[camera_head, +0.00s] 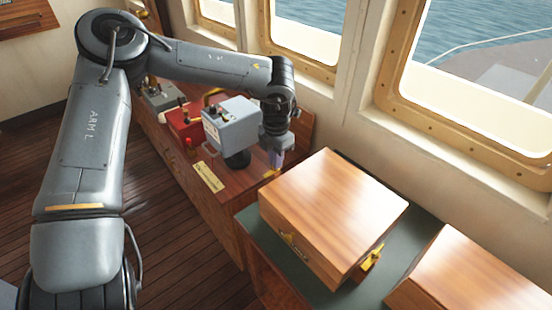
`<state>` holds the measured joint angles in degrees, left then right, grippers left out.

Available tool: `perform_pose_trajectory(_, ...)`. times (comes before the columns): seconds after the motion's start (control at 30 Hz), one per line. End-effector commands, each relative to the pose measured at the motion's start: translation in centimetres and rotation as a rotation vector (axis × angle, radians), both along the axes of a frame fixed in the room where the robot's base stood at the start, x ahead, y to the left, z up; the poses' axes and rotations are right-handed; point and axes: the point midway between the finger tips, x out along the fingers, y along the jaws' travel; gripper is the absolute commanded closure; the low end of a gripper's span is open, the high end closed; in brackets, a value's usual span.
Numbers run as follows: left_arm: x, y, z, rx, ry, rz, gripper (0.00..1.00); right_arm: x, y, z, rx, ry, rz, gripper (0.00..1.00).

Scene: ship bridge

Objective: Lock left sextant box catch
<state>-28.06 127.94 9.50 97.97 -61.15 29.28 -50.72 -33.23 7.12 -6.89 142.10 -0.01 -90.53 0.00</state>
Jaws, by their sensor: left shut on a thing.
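The sextant box (335,205) is a closed wooden case on a green-topped stand. A brass catch (372,257) stands out from its right side. On its left side, a small bit of the brass left catch (270,173) shows at my gripper's fingertips. My left gripper (273,164) reaches down beside the box's left side and is shut on that catch. The fingers and the box hide most of the catch, so its exact angle cannot be told. A small brass fitting (290,243) is on the box's front face. My right gripper is not in view.
A second wooden box (470,275) is at the lower right. A wooden console with a grey instrument box (231,125) and a red box (184,124) stands behind and left of my left gripper. Windows line the wall behind the boxes.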

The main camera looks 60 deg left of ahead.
Motion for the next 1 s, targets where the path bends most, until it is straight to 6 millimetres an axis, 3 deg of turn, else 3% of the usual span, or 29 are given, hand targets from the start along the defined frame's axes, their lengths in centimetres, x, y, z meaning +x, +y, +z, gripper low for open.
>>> perform_pose_trajectory(0.37,0.1,0.0,-0.2,0.001,-0.003,0.171,1.00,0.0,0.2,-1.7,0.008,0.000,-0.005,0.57)
perform_pose_trajectory(1.0,0.0,0.0,-0.2,-0.001,-0.002,0.767,1.00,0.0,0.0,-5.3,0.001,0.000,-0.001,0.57)
